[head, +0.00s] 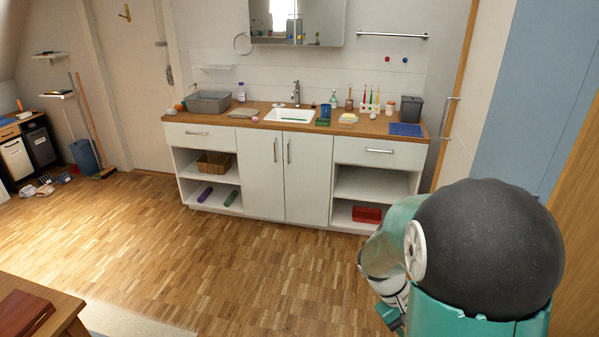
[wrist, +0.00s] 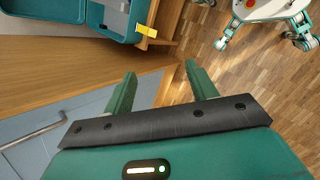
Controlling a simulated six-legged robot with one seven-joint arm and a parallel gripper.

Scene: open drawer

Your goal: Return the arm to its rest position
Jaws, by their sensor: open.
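My gripper (wrist: 162,82) shows in the wrist view with its two green fingers spread apart and nothing between them. Behind the fingers are a light wooden edge and the parquet floor. In the head view my arm, teal with a large black rounded joint, is bent at the lower right; my gripper cannot be made out there. The white washstand (head: 262,183) stands apart from the arm against the back wall. Its left drawer (head: 215,142) and right drawer (head: 350,156) look shut.
A blue-grey panel (wrist: 25,130) with a metal handle (wrist: 35,132) lies at the left of the wrist view. A wooden table (head: 60,312) is at the lower left of the head view. A red tray (head: 367,214) sits in the washstand's bottom right shelf. The middle floor is clear.

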